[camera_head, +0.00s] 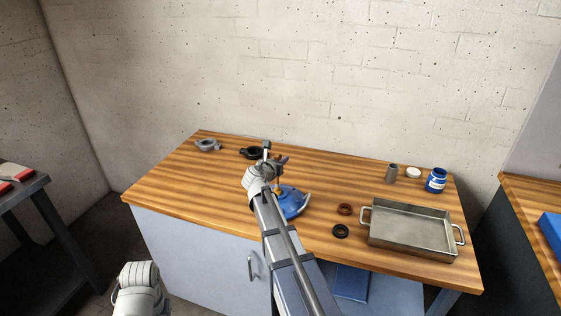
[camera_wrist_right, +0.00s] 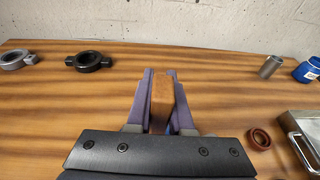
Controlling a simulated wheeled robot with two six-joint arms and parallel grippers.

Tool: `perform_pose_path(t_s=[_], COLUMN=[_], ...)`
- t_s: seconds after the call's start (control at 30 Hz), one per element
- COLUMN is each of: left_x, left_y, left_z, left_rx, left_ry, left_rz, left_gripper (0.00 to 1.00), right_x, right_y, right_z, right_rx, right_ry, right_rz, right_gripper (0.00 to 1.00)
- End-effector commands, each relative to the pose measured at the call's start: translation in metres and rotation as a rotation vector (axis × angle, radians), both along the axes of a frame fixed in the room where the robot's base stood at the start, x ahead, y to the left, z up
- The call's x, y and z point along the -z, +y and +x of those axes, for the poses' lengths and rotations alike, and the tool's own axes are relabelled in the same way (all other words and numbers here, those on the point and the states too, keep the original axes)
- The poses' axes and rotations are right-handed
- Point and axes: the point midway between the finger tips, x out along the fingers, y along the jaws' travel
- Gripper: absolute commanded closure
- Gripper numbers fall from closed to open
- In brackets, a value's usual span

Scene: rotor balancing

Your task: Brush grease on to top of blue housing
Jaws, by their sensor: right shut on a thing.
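The blue housing (camera_head: 293,203) stands on the wooden bench, partly hidden behind my right arm in the head view. My right gripper (camera_head: 271,163) is above the bench, just behind and left of the housing in the head view. In the right wrist view its fingers (camera_wrist_right: 161,100) are shut on a brown wooden-looking piece (camera_wrist_right: 162,98), seen end-on; it may be the brush's handle. No bristles or grease can be made out. A blue jar with a white label (camera_head: 436,181) stands at the right back. My left gripper is out of view.
A white lid (camera_head: 413,173) and a grey cylinder (camera_head: 392,174) stand beside the jar. A metal tray (camera_head: 408,254), a brown ring (camera_head: 345,209) and a black ring (camera_head: 340,231) lie on the right. A grey clamp (camera_head: 208,145) and a black clamp (camera_head: 248,153) lie at the back left. The left front is clear.

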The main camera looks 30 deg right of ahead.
Motion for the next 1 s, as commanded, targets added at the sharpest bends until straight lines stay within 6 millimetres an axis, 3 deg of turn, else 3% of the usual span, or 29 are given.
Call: perform_pose_path(t_s=[0.53,1.0], left_x=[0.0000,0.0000], left_y=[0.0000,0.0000], left_z=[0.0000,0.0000], left_rx=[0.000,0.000], left_ry=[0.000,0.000], left_rz=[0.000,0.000], left_gripper=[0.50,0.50], right_x=[0.0000,0.0001], right_y=[-0.0052,0.0026], right_z=[0.0043,-0.0029], right_rx=[0.000,0.000], right_ry=[0.000,-0.001], right_rz=[0.000,0.001], right_gripper=[1.00,1.00])
